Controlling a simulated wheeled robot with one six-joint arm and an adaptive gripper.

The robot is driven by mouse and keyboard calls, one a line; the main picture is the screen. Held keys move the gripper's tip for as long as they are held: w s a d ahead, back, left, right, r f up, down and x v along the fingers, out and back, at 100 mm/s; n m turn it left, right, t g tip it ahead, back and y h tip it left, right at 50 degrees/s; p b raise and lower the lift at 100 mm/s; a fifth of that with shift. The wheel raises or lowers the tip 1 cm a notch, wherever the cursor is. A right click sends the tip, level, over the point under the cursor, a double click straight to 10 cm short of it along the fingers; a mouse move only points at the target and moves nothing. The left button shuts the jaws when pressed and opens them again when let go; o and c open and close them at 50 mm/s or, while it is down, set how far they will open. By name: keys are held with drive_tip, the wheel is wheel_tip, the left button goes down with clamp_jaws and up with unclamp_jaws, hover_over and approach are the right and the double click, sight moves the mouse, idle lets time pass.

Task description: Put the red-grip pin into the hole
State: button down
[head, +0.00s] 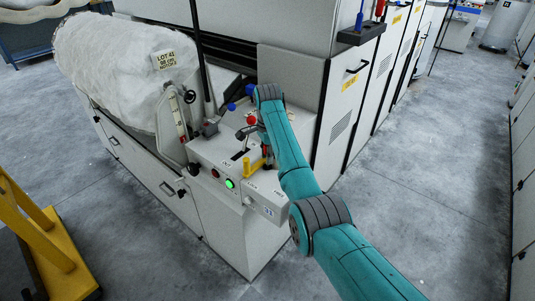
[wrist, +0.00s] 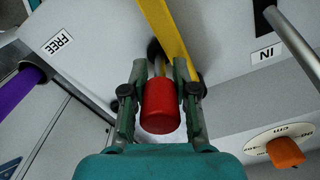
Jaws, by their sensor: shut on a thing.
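The red-grip pin (wrist: 160,106) is between the two fingers of my gripper (wrist: 160,72) in the wrist view. The fingers are shut on its red grip from both sides. A short pale metal shank shows beyond the grip, running toward a dark round spot (wrist: 154,49) beside a yellow bar (wrist: 170,30). I cannot tell whether that spot is the hole or whether the shank is inside it. In the head view my arm reaches over the grey machine's control panel, and the pin is too small there to make out surely.
Labels "FREE" (wrist: 58,43) and "IN" (wrist: 266,54) flank the yellow bar. An orange knob (wrist: 286,152) and a purple bar (wrist: 20,88) are near. The head view shows a yellow bracket (head: 256,166), a lit green button (head: 230,183) and a white fibre roll (head: 115,65).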

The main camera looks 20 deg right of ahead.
drive_tip(key=shift+f, duration=0.45)
drive_tip(key=c, duration=0.8)
unclamp_jaws()
drive_tip(key=shift+r, duration=3.7)
